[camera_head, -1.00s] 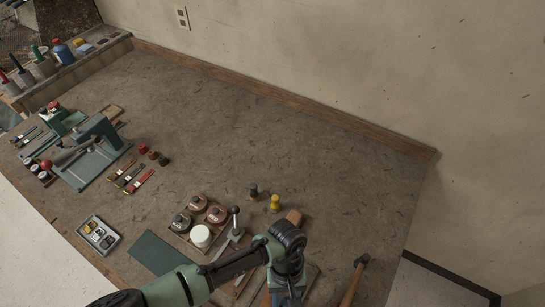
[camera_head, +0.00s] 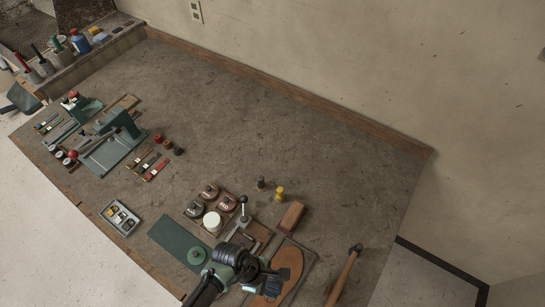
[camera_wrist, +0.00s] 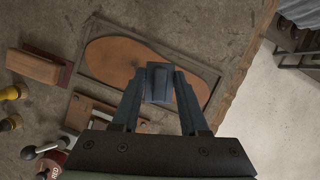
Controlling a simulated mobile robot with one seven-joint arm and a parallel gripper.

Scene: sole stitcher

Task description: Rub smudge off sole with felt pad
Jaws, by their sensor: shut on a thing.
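The brown sole (camera_wrist: 112,55) lies flat in a shallow tray-like frame (camera_wrist: 86,80) on the bench. It also shows in the head view (camera_head: 291,266), partly behind my gripper. My gripper (camera_wrist: 159,84) is shut on a blue-grey block, which looks like the felt pad (camera_wrist: 158,82). In the wrist view the pad overlaps the middle of the sole; whether it touches the sole cannot be told. In the head view my gripper (camera_head: 268,284) is over the sole's near left part. A small dark patch on the sole near the pad may be the smudge; part may be hidden.
A wooden-backed block (camera_head: 290,216) lies behind the sole, with yellow (camera_head: 279,193) and dark pegs nearby. A hammer (camera_head: 346,273) lies to the right. A tray of tins and a white jar (camera_head: 212,222) stands left, beside a green mat (camera_head: 172,240). The bench's back is clear.

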